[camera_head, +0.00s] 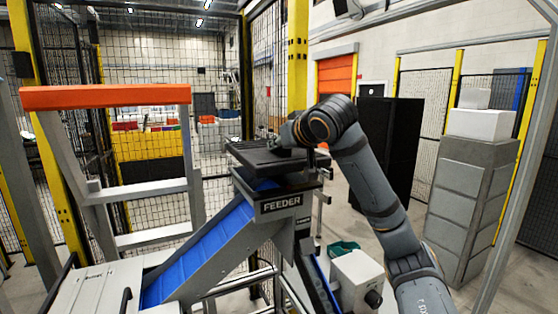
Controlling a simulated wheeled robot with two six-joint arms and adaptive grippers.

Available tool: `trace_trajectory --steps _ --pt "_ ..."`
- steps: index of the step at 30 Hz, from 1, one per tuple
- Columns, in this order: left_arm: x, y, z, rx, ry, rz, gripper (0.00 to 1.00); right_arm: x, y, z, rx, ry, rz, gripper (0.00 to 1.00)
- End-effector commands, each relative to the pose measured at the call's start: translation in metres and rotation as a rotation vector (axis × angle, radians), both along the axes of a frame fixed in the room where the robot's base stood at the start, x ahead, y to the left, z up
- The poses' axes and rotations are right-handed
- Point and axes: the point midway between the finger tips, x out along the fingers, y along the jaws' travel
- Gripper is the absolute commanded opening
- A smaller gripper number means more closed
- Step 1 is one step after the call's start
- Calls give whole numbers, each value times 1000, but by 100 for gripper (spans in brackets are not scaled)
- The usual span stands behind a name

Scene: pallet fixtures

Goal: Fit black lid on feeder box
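The feeder box (282,203) stands in the middle of the head view, with a grey body, a dark upper rim and a FEEDER label on its front. A blue patch shows below the lid's left part, and I cannot tell whether the lid sits flush. My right arm reaches in from the lower right, and its gripper (276,144) is at the lid's upper right side. The fingers are dark and small against the lid, so their opening and any contact are unclear. My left gripper is out of view.
A blue chute (200,252) slopes down left from the box. A grey frame with an orange top bar (105,96) stands at left. A black cabinet (388,150) and grey stacked blocks (468,200) stand at right.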

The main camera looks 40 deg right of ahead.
Motion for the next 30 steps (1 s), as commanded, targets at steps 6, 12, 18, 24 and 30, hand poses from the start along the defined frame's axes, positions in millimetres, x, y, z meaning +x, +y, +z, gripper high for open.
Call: trace_trajectory --steps 6,12,18,24,30 --pt "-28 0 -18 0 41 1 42 5 -2 -30 -7 3 -3 0" --pt "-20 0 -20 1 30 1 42 5 -1 -36 -1 -3 0 0" --pt "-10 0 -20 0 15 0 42 5 -1 -37 -1 -3 1 0" --pt "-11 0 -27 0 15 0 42 5 -1 -44 -1 -3 1 0" --pt "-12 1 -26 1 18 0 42 5 -1 -44 0 1 0 42"
